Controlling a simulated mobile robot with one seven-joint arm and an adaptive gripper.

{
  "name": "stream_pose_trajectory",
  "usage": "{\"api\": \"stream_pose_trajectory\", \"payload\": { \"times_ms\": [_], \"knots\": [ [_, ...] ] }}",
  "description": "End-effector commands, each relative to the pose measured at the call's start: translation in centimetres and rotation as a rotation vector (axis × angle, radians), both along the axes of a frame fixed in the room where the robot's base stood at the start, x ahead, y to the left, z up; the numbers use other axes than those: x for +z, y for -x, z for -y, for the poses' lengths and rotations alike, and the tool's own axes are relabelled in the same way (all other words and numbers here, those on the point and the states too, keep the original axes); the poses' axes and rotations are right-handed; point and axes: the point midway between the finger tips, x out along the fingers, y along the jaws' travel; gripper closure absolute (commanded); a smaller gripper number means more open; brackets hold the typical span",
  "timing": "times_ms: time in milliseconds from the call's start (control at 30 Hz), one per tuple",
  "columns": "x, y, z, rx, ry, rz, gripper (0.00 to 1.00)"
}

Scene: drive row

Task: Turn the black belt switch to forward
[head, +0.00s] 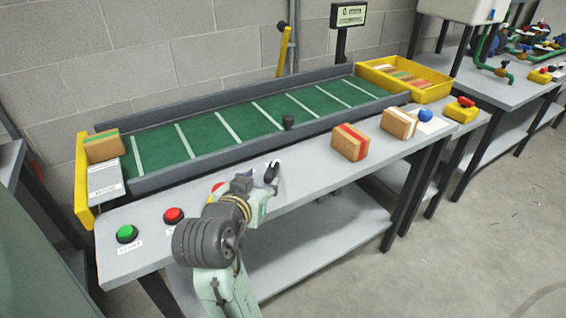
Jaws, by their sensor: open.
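A small black knob (288,122) stands at the near rail of the green conveyor belt (215,134); I cannot tell whether it is the belt switch or which way it points. My gripper (262,178) is open at the front of the grey table, with its dark fingers apart and nothing seen between them. It is nearer the camera than the black knob and apart from it in the picture. A small white patch shows just beyond the fingertips; my gripper hides the table top there, and any switch at that spot is covered.
Boxes (350,142) and a blue knob (425,115) stand to the right. A yellow tray (437,92) is at the belt's far end.

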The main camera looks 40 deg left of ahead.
Motion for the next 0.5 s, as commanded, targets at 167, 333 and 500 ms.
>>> {"api": "stream_pose_trajectory", "payload": {
  "times_ms": [167,333,500],
  "knots": [
    [-1.1,-2.4,-0.9,-0.003,0.003,-0.002,0.58],
    [-2.2,-5.2,-2.1,-0.001,0.002,-0.001,0.58],
    [-3.2,-7.5,-3.1,0.0,0.0,0.001,0.58]
  ]
}}
